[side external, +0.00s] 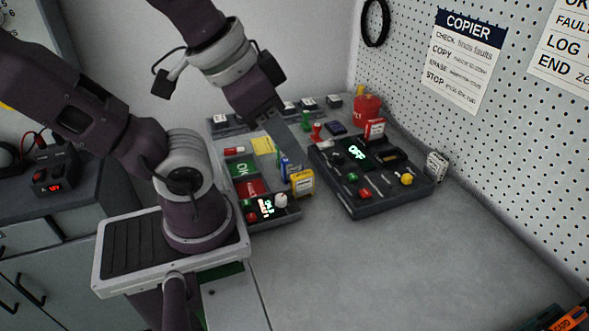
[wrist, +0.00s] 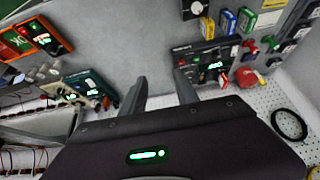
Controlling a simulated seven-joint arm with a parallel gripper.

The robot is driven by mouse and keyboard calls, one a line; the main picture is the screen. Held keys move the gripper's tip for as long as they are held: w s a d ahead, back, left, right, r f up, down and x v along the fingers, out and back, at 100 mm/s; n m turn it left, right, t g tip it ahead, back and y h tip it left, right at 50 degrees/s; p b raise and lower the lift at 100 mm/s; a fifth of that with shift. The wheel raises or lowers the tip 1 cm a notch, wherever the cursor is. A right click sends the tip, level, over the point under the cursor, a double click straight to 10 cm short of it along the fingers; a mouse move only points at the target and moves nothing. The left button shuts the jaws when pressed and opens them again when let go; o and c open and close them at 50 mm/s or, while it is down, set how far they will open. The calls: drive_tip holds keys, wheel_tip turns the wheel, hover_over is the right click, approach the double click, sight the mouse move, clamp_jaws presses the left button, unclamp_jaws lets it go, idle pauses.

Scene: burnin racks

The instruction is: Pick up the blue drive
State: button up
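The blue drive (side external: 284,164) stands upright beside a yellow drive (side external: 302,183) at the right edge of the left-hand console. The blue drive lies off to the upper right of the fingers there.
The left-hand console (side external: 280,216) has red and green panels and a lit display. A dark copier console (side external: 360,211) stands to its right, with knobs and a red-labelled block (side external: 374,130). A red container (side external: 367,107) stands behind. The front bench is clear; a pegboard (side external: 480,150) bounds the right.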

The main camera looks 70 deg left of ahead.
idle(0.3)
drive_tip(key=o, duration=0.9)
drive_tip(key=m+g+y, duration=0.4)
drive_tip(key=m, duration=0.6)
approach(292, 169)
drive_tip(key=a+f+m, duration=0.1)
drive_tip(key=f+m, duration=0.1)
drive_tip(key=f, duration=0.1)
drive_tip(key=w+a+f+m+g, duration=0.1)
drive_tip(key=a+f+m, duration=0.1)
drive_tip(key=a+f+m+g, duration=0.1)
drive_tip(key=f+m, duration=0.2)
drive_tip(key=shift+w+a+f, duration=0.3)
drive_tip(key=shift+w+f, duration=0.05)
drive_tip(key=shift+w, duration=0.05)
